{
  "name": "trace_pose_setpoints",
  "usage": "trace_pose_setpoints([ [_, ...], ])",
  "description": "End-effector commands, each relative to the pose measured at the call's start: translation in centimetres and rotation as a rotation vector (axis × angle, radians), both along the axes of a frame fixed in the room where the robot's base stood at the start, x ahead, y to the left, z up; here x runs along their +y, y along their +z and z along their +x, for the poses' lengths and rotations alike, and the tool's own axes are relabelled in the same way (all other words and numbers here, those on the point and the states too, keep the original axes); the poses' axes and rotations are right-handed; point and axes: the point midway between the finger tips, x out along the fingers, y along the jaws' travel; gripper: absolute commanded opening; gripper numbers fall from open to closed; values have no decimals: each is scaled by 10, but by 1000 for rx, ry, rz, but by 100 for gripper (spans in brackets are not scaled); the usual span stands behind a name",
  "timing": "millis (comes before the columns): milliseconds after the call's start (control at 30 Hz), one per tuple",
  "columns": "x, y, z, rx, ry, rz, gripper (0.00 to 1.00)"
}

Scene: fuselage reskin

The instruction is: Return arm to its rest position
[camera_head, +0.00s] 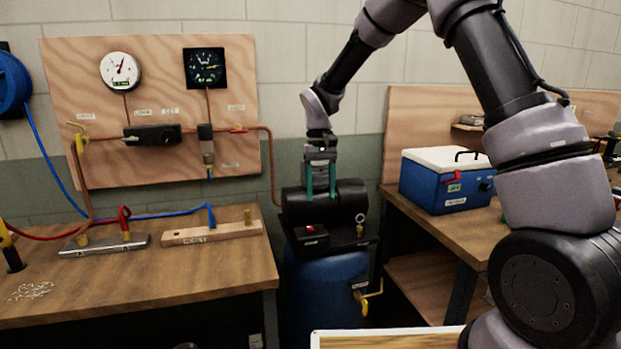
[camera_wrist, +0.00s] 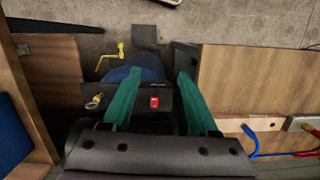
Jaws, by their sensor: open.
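My gripper (camera_head: 320,180) hangs pointing down at the end of my raised arm, in the middle of the head view. Its two green fingers are apart, with nothing seen held between them. In the head view it is in front of or just above the black cylindrical compressor motor (camera_head: 349,200); I cannot tell whether it touches it. In the wrist view the green fingers (camera_wrist: 153,100) reach past the dark cylinder (camera_wrist: 160,155), with the red switch (camera_wrist: 154,102) showing between them. The blue tank (camera_head: 325,290) stands below the motor, with a yellow valve handle (camera_head: 372,295).
A wooden bench (camera_head: 150,275) with a metal manifold (camera_head: 105,244) and hoses is at left. A gauge panel (camera_head: 150,110) stands behind it. A blue cooler (camera_head: 445,180) sits on the right bench (camera_head: 440,235). A pale board edge (camera_head: 390,340) is in the foreground.

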Motion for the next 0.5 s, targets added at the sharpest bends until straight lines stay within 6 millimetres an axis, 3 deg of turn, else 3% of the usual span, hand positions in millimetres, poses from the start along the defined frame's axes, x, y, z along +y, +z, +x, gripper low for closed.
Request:
trace_pose_setpoints([
  [267, -46, 71, -13, -112, -91, 44, 60],
  [500, -109, 151, -54, -273, -227, 112, 60],
])
